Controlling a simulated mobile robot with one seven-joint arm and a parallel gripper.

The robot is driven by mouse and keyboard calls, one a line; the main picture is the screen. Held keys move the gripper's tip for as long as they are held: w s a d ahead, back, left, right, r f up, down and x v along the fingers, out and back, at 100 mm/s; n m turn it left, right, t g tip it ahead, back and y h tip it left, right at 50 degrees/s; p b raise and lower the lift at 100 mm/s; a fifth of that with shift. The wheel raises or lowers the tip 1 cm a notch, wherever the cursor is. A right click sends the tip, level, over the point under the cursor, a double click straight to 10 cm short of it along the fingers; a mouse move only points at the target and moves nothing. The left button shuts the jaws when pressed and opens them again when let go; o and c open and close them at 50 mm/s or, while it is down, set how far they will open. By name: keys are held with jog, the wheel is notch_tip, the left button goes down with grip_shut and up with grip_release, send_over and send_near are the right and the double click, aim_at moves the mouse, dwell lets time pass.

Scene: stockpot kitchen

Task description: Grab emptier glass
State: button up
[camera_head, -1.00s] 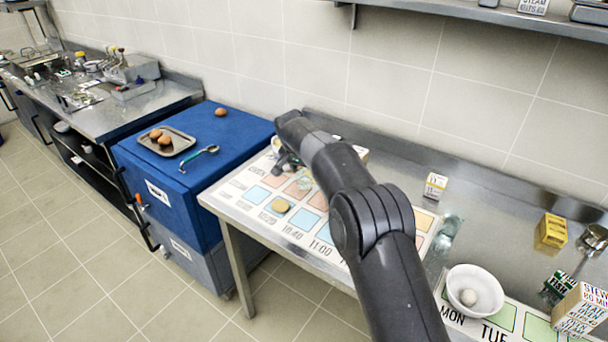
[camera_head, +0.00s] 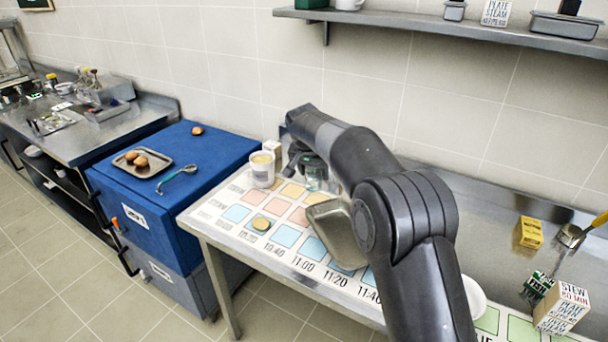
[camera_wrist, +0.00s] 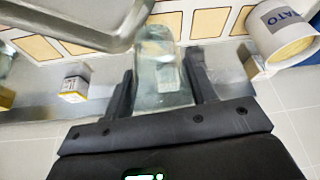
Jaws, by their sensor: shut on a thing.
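My gripper (camera_head: 306,160) is over the back of the printed mat on the steel table. It is shut on a clear glass (camera_head: 316,178), which shows between the fingers in the wrist view (camera_wrist: 160,72). My gripper also shows there (camera_wrist: 160,90). The glass looks pale and greenish; I cannot tell how much it holds, or whether it touches the table. Another clear, glassy thing (camera_wrist: 5,62) is cut off at the left edge of the wrist view. In the head view my arm hides that part of the table.
A white tub (camera_head: 262,170) stands left of my gripper, with its label in the wrist view (camera_wrist: 284,32). A grey metal pan (camera_head: 338,238) lies close by, partly behind my arm. A yellow disc (camera_head: 261,223) lies on the mat (camera_head: 225,228). A yellow box (camera_head: 528,233) stands far right.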

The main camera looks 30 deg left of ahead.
jog(key=shift+w+d+r, duration=0.15)
jog(key=shift+d+r, duration=0.2)
jog(key=shift+d, duration=0.15)
jog(key=shift+w+d+r, duration=0.15)
jog(key=shift+d+r, duration=0.15)
jog(key=shift+d, duration=0.2)
